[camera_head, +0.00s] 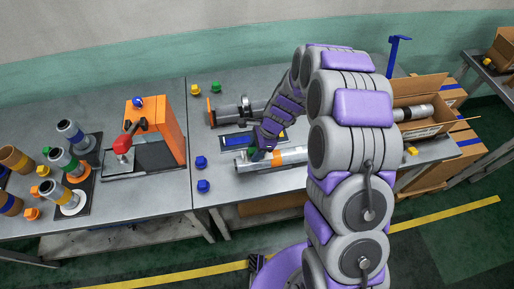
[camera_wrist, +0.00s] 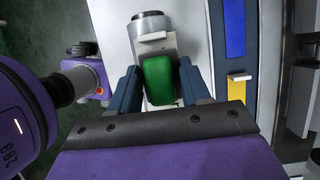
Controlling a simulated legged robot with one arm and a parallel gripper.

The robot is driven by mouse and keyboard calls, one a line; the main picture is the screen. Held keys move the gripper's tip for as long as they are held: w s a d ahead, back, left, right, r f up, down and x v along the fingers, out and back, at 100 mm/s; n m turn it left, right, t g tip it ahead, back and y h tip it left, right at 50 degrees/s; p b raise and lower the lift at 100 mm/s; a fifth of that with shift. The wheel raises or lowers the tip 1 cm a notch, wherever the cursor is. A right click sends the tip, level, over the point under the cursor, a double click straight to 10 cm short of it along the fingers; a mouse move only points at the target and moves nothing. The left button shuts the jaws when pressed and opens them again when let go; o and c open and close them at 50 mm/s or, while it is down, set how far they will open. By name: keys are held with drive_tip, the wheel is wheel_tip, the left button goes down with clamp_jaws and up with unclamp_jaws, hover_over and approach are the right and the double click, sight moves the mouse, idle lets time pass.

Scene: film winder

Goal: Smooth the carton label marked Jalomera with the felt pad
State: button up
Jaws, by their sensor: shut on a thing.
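My gripper (camera_wrist: 160,72) is shut on a green block (camera_wrist: 161,82), which sits between its two dark blue fingers. I cannot tell whether this block is the felt pad. In the head view my gripper (camera_head: 258,153) is low over the middle table, at the left end of a grey cylinder with an orange band (camera_head: 292,155). In the wrist view a grey cylindrical part (camera_wrist: 152,25) lies just beyond the block. An open cardboard carton (camera_head: 418,87) stands at the right, partly behind my arm, with a grey cylinder (camera_head: 413,113) inside. No Jalomera label can be read in either view.
An orange press with a red knob (camera_head: 160,130) stands on the left table, beside several rolls on stands (camera_head: 70,165). A long grey roll (camera_head: 235,110) lies behind my gripper. Blue, yellow and green knobs (camera_head: 203,186) sit on the middle table. More cartons stand at right.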

drive_tip(key=shift+d, duration=0.15)
drive_tip(key=shift+w+d+p, duration=0.15)
drive_tip(key=shift+d+p, duration=0.25)
drive_tip(key=shift+d, duration=0.1)
drive_tip(key=shift+d, duration=0.1)
idle(0.4)
drive_tip(key=shift+w+d+p, duration=0.15)
drive_tip(key=shift+d+p, duration=0.2)
drive_tip(key=shift+d, duration=0.1)
drive_tip(key=shift+d+f, duration=0.1)
drive_tip(key=shift+w+d+p, duration=0.2)
drive_tip(key=shift+d+p, duration=0.15)
drive_tip(key=shift+d, duration=0.25)
drive_tip(key=shift+d, duration=0.15)
idle(0.3)
drive_tip(key=shift+w+d+p, duration=0.15)
drive_tip(key=shift+d+p, duration=0.2)
drive_tip(key=shift+r, duration=0.2)
